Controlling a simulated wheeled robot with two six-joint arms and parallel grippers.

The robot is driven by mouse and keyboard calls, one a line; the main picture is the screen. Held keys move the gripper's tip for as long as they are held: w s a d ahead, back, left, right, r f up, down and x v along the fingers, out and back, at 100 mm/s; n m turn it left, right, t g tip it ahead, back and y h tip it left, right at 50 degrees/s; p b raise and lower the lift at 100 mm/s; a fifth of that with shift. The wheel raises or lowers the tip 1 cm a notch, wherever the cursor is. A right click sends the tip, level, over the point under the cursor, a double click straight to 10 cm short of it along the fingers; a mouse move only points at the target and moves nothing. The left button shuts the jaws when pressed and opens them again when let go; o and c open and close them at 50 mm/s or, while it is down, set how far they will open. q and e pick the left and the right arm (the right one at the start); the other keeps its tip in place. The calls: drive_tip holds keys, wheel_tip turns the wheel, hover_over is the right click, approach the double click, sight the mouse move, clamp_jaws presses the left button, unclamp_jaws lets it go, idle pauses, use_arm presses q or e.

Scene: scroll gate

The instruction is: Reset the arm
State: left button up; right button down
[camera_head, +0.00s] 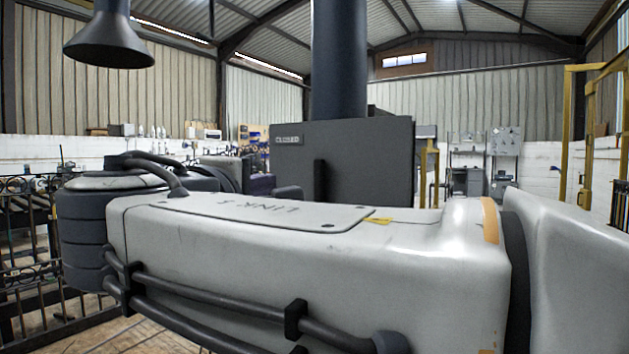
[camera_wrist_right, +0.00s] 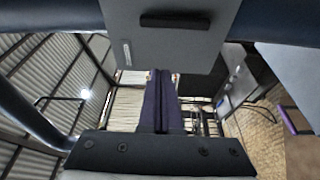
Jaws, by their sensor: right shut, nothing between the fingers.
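My right gripper (camera_wrist_right: 161,76) shows in the right wrist view as two dark purple fingers side by side with no gap between them. They hold nothing. The tips lie just below the edge of a grey panel in that picture; I cannot tell how far apart they are. In the head view my own pale grey arm link, marked LINK 5, fills the lower part and hides much of what is behind it. My left gripper is in neither view.
A dark grey box (camera_head: 370,160) with a CLOSED label and a round flue (camera_head: 340,60) stands behind my arm. A grey panel (camera_wrist_right: 185,55) with a black handle is close in the wrist view. Iron railings (camera_head: 30,255) stand at left, a yellow frame (camera_head: 573,130) at right.

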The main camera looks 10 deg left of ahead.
drive_tip(key=shift+s+a, duration=0.1)
drive_tip(key=shift+s, duration=0.7)
